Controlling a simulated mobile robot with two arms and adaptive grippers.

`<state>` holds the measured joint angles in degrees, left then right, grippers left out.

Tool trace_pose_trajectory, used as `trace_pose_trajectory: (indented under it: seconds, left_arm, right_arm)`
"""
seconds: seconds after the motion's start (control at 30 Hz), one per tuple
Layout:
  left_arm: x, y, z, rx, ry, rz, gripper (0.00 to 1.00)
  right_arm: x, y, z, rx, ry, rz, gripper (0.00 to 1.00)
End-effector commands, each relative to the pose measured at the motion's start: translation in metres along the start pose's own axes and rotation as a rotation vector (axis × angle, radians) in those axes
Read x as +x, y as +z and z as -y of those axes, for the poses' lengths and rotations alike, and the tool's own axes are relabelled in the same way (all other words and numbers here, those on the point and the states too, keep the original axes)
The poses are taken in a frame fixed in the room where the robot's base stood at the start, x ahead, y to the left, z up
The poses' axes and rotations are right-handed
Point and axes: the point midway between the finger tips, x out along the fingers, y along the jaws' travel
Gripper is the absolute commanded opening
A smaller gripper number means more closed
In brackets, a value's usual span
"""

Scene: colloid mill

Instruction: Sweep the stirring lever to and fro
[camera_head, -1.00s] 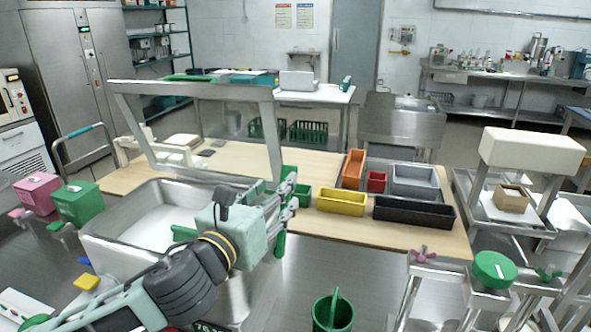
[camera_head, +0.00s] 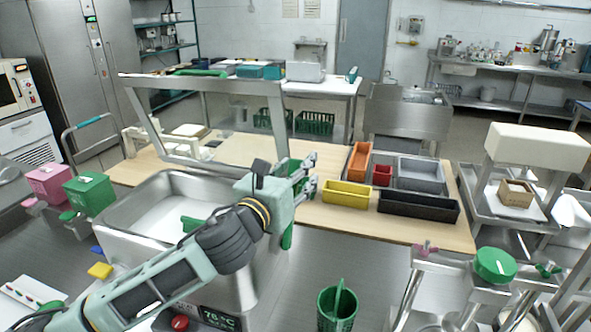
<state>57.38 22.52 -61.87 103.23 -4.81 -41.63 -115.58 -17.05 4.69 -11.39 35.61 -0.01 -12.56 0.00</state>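A steel vat (camera_head: 120,238) with a temperature display stands at front left. A green upright bar (camera_head: 287,238), which looks like the stirring lever, shows at its right side, partly hidden by my gripper. A green piece (camera_head: 190,224) also shows inside the vat. My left gripper (camera_head: 314,171) is over the vat's right side, across the upright bar. Its fingers point right and stand apart with nothing visible between their tips. I cannot tell whether they touch the bar. My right gripper is out of view.
A wooden table (camera_head: 330,216) behind holds a yellow bin (camera_head: 346,194), a black bin (camera_head: 418,205) and other bins. A steel frame (camera_head: 200,84) stands above it. Pink (camera_head: 48,183) and green (camera_head: 90,193) boxes are at left.

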Motion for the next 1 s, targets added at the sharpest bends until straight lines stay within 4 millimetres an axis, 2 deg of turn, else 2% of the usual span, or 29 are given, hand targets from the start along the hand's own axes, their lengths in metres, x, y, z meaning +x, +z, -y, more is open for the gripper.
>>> trace_pose_trajectory:
  seconds: [0.07, 0.43, 0.77, 0.87, 1.0]
  left_arm:
    - [0.000, 0.000, 0.000, 0.000, 0.000, 0.000, 0.32]
    - [0.000, 0.000, 0.000, 0.000, 0.001, 0.000, 0.00]
    - [-0.001, -0.001, -0.001, 0.001, 0.001, 0.002, 0.00]
    - [-0.004, -0.003, 0.000, 0.003, -0.001, 0.026, 0.00]
    - [-0.017, -0.003, 0.001, 0.016, -0.005, 0.107, 0.00]
  right_arm:
    - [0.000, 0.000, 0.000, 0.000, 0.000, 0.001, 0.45]
    - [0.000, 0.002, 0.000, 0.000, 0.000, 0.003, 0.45]
    - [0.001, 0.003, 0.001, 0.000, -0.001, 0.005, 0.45]
    - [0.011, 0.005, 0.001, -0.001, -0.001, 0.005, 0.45]
    - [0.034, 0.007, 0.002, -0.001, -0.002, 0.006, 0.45]
